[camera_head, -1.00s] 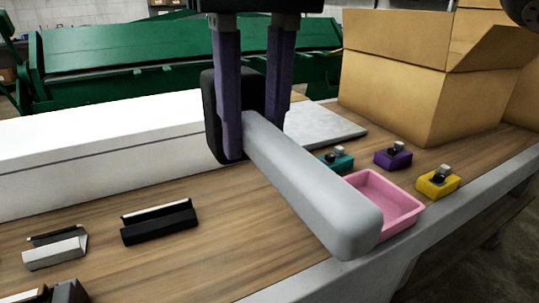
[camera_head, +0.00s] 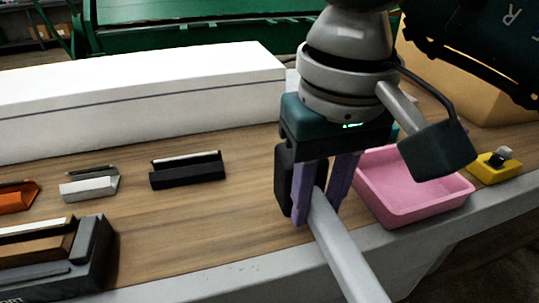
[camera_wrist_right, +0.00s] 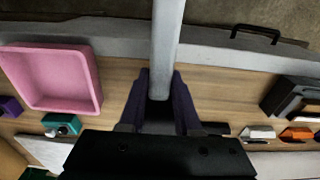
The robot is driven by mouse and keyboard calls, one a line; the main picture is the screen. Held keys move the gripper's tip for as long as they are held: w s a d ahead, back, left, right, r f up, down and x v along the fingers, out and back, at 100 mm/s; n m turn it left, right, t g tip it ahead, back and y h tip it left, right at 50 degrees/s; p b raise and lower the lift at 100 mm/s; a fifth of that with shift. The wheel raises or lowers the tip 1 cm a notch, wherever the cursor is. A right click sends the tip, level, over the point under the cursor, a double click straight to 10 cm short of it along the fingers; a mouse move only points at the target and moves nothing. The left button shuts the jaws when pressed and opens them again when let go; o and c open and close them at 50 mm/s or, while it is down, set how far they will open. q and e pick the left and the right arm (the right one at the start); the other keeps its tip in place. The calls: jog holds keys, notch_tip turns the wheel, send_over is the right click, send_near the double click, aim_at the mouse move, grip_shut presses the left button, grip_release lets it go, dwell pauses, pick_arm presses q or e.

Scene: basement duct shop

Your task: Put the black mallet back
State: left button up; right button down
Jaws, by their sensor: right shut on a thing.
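The mallet has a black head (camera_head: 284,178) and a long grey handle (camera_head: 343,250). My right gripper (camera_head: 318,205) is shut on it, with the purple fingers on either side of the handle close to the head. The handle slopes down toward the front edge of the table and out of the picture. In the right wrist view the handle (camera_wrist_right: 168,40) runs up from between the fingers (camera_wrist_right: 160,82). Part of the head is hidden behind the gripper. A black slotted block (camera_head: 188,172) lies on the table to the left of the mallet. My left gripper is not in view.
Left of the black block are a grey-white block (camera_head: 90,185), an orange block (camera_head: 16,196) and a larger dark block (camera_head: 95,255). A pink tray (camera_head: 410,205) and yellow block (camera_head: 495,168) are right. A long white box (camera_head: 140,95) stands behind. Bare wood lies between the mallet and black block.

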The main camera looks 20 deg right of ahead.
notch_tip(320, 180, down, 4)
jog(key=shift+f, duration=0.1)
jog(key=shift+b, duration=0.3)
jog(key=shift+f, duration=0.1)
jog(key=c, duration=0.6)
grip_release()
